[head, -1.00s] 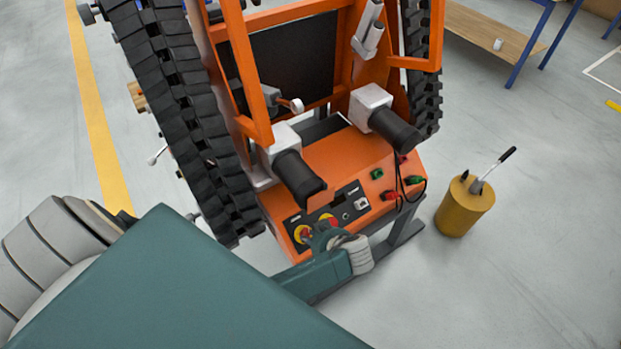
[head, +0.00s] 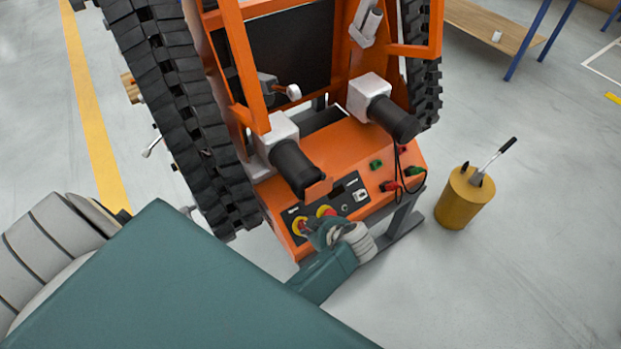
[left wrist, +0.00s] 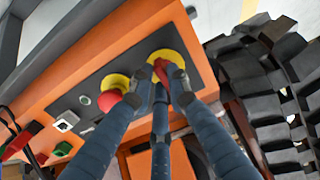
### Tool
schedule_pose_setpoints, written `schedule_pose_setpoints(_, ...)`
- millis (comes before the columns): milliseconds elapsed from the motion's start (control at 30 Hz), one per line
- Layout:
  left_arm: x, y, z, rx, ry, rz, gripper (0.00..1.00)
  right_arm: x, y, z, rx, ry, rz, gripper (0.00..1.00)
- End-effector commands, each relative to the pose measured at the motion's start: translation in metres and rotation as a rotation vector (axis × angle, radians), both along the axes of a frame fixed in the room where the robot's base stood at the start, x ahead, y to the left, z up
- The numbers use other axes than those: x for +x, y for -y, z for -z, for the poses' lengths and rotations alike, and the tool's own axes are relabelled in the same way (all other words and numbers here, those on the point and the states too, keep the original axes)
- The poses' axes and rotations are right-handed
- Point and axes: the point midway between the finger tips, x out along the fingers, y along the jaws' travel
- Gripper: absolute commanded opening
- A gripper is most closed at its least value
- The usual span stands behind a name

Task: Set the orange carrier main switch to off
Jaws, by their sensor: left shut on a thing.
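The orange carrier (head: 350,152) stands ahead, with a dark control panel on its orange front box. The main switch, a red handle on a yellow round plate (head: 299,225), is at the panel's left end. It also shows in the left wrist view as a red handle (left wrist: 160,69) between the fingers. My left gripper (head: 318,234) is at the panel, and in the left wrist view (left wrist: 165,76) its fingers are shut on the red handle. The fingers partly cover the handle, so its exact angle is hard to read. My right gripper is not in view.
A red mushroom button on a yellow disc (left wrist: 110,97) sits close beside the left gripper's finger. Black cylinders (head: 297,168) overhang the panel. Connectors and cables (head: 400,178) are at its right. A yellow bin (head: 462,200) stands on the floor to the right.

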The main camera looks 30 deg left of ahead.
Motion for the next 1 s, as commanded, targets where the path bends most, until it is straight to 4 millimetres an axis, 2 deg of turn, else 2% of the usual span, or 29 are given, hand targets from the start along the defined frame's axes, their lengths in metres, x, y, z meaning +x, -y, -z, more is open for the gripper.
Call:
schedule_pose_setpoints(333, -0.0001, -0.0002, -0.0002, 0.000, 0.001, -0.003, 0.00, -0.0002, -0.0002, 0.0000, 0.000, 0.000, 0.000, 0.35)
schedule_pose_setpoints(367, -0.0001, -0.0002, -0.0002, 0.000, 0.000, -0.002, 0.18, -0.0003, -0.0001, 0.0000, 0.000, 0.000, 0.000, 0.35)
schedule_pose_setpoints(433, -0.0001, -0.0002, -0.0003, 0.000, 0.000, -0.002, 0.32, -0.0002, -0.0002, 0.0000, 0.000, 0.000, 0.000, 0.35)
schedule_pose_setpoints(467, 0.0000, -0.0002, -0.0003, 0.000, 0.000, -0.002, 0.35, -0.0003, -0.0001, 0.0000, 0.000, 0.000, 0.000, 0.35)
schedule_pose_setpoints(1000, 0.0003, -0.0006, -0.0011, 0.005, -0.006, 0.009, 0.35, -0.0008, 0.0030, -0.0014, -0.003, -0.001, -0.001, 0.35)
